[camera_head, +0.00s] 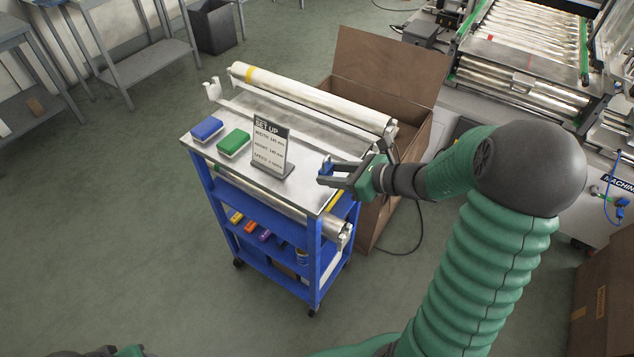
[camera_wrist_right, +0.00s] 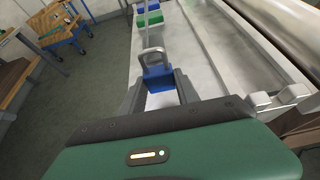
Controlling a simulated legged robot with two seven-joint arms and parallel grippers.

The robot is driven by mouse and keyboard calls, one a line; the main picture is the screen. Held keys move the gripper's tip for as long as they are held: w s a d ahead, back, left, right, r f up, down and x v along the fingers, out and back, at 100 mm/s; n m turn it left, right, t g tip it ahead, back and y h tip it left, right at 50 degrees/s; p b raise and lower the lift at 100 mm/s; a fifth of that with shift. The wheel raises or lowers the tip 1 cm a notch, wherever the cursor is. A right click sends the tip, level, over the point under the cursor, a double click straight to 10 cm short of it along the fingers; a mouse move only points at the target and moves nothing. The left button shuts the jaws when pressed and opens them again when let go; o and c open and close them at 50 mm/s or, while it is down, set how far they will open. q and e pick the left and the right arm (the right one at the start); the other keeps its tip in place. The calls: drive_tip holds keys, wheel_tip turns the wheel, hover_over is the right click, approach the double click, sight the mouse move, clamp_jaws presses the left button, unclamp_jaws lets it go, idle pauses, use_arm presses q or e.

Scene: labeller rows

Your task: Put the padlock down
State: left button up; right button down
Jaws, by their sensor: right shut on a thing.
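My right gripper (camera_head: 330,174) is over the near right part of the steel cart top (camera_head: 313,197). It is shut on a blue padlock (camera_head: 326,165), which sits at the fingertips. In the right wrist view the padlock (camera_wrist_right: 158,76) is between the two fingers (camera_wrist_right: 155,88), with its metal shackle towards the far side. I cannot tell whether the padlock touches the cart top. Only a dark and green bit of my left arm shows at the bottom left edge; its jaws are not visible.
A set-up sign (camera_head: 269,146) stands left of the gripper. Green (camera_head: 234,142) and blue (camera_head: 206,128) blocks lie beyond it. A long white roll (camera_head: 310,95) runs along the back, before an open cardboard box (camera_head: 388,68). The cart top between sign and gripper is clear.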

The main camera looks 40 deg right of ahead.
sight(322, 190)
drive_tip(key=shift+w+a+f, duration=0.25)
drive_tip(key=shift+w+a, duration=0.6)
drive_tip(key=shift+a, duration=0.2)
wheel_tip(322, 190, down, 4)
drive_tip(key=shift+d+r+b, duration=0.15)
drive_tip(key=shift+r+b, duration=0.05)
drive_tip(key=shift+b, duration=0.6)
drive_tip(key=shift+r, duration=0.1)
drive_tip(key=c, duration=0.9)
unclamp_jaws()
